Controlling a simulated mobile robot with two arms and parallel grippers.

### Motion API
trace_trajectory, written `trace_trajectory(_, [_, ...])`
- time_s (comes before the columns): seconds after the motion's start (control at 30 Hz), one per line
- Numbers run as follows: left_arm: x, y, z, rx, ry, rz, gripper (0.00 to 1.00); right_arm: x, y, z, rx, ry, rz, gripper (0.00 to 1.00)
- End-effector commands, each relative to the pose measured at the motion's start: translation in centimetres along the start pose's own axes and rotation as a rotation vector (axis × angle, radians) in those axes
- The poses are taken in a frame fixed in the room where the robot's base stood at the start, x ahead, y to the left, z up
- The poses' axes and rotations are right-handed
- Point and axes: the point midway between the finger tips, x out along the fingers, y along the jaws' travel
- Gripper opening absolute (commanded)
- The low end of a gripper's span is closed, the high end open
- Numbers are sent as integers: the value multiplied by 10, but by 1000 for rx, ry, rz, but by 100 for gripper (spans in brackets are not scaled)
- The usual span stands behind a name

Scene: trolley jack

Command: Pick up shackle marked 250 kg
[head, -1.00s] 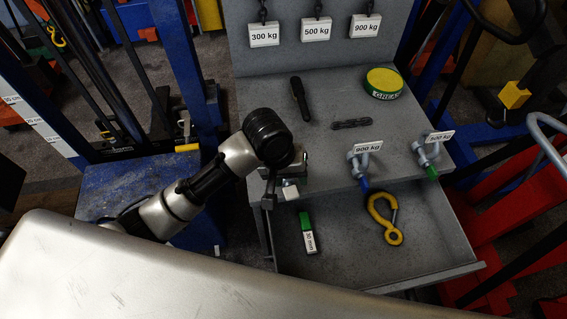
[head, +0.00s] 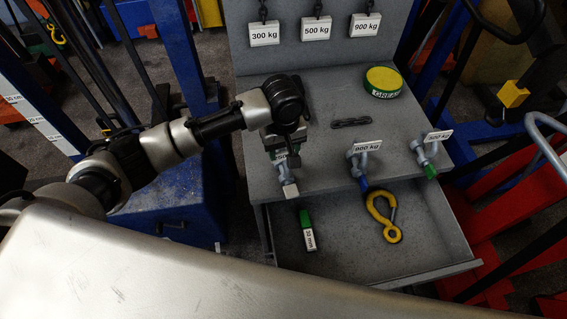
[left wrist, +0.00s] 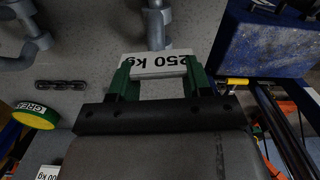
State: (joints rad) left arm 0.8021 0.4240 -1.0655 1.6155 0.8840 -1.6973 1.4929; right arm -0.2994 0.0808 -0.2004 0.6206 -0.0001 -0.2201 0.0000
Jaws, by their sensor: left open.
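The shackle marked 250 kg stands at the left front of the grey bench top. In the left wrist view its white tag (left wrist: 158,63) reads 250 kg, upside down, and part of its grey body (left wrist: 153,26) shows behind. In the head view its white pin end (head: 290,191) shows below my gripper, and my wrist hides most of the rest. My left gripper (left wrist: 157,66) is open, with its green fingertips on either side of the tag. I cannot tell whether they touch it. It also shows over the shackle in the head view (head: 280,148). My right gripper is not in view.
Two other tagged shackles, one with a blue pin (head: 363,185) and one with a green pin (head: 430,171), stand to the right. Behind lie a chain piece (head: 351,122) and a grease tin (head: 383,80). The open drawer (head: 345,262) holds a yellow hook (head: 391,233) and a green-ended block (head: 307,232).

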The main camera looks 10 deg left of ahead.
Motion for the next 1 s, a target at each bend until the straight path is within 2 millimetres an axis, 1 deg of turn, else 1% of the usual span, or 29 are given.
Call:
trace_trajectory(0.13, [20,1,0,-1,-2,-4,49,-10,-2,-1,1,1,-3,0])
trace_trajectory(0.2, [32,1,0,0,-2,-2,49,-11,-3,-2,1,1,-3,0])
trace_trajectory(0.3, [42,1,0,1,-1,-1,49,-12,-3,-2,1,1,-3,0])
trace_trajectory(0.4, [46,1,0,1,0,-1,49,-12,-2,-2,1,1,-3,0])
trace_trajectory(0.57, [46,1,0,1,0,0,49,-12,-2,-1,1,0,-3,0])
trace_trajectory(0.9, [45,2,0,1,0,0,0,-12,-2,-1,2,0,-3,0])
trace_trajectory(1.0, [45,2,0,1,0,0,0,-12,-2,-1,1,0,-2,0])
